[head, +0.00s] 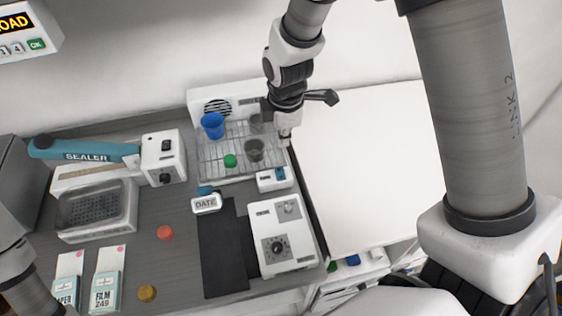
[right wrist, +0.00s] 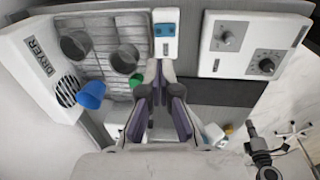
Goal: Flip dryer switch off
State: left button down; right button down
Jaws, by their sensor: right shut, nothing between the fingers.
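The white dryer (right wrist: 46,65) has a round black fan grille and stands behind a wire rack, against the wall. It also shows in the head view (head: 240,102). A small white switch box (head: 266,185) with a blue rocker (head: 281,174) sits at the rack's front right corner. In the right wrist view the rocker (right wrist: 165,30) lies just beyond my fingertips. I cannot tell which way it is tipped. My right gripper (head: 284,140) is shut and empty, pointing down above the rack's right edge, apart from the box. Only part of my left arm shows, at lower left.
A blue cup (head: 212,126) and dark cups (head: 254,151) stand on the rack near my right gripper. A white box with knobs (head: 283,238) is in front of the switch box. A sealer (head: 163,150) is to the left. The white top (head: 365,160) at right is clear.

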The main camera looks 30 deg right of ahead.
aim_at(281, 170)
jog(key=f, duration=0.4)
jog(key=w+f, duration=0.1)
jog(key=f, duration=0.6)
jog(key=shift+w+d+f+p, duration=0.15)
jog(key=shift+w+f+p, duration=0.1)
jog(key=shift+f+p, duration=0.15)
jog(key=shift+w+f, duration=0.2)
jog(key=shift+f, duration=0.15)
jog(key=shift+s+r, duration=0.15)
jog(key=shift+s, duration=0.05)
